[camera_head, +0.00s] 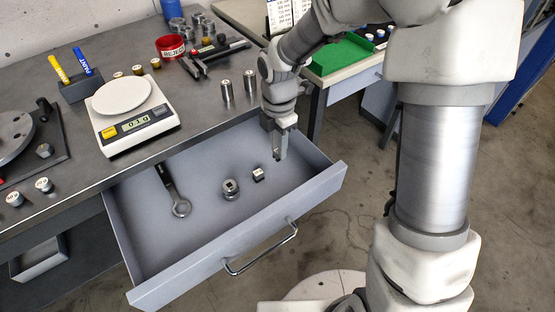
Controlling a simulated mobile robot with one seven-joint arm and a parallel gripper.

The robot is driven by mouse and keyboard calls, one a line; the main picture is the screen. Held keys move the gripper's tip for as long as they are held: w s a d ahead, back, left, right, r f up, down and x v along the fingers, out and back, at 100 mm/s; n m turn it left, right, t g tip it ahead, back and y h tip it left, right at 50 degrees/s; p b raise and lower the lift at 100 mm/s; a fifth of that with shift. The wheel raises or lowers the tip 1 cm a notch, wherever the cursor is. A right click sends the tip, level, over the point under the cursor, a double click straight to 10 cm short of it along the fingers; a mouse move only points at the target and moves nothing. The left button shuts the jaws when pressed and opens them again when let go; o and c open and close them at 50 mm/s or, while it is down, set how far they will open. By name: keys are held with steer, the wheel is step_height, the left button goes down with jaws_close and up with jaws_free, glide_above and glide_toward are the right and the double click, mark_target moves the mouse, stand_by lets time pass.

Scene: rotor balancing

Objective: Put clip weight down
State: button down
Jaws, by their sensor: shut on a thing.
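My gripper (279,155) is over the right part of the open drawer, pointing down, with its fingers close together. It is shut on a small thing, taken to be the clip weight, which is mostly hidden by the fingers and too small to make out. To the left of the gripper, a small dark block with a pale top (258,175) lies on the drawer floor, apart from the fingers. The grey drawer (155,225) is pulled out from under the bench.
In the drawer lie a wrench (174,193) and a round metal socket (231,189). On the bench stand a scale (137,115), two metal cylinders (228,91), a pen holder (82,86) and a red REJECT ring (170,47). The drawer's front left floor is clear.

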steer(key=shift+w+a+f, duration=0.1)
steer(key=shift+a+f, duration=0.1)
steer(key=shift+f+b, duration=0.85)
steer(key=shift+f, duration=1.05)
steer(key=shift+f, duration=0.15)
steer(key=c, duration=0.8)
jaws_free()
steer(key=shift+o, duration=0.2)
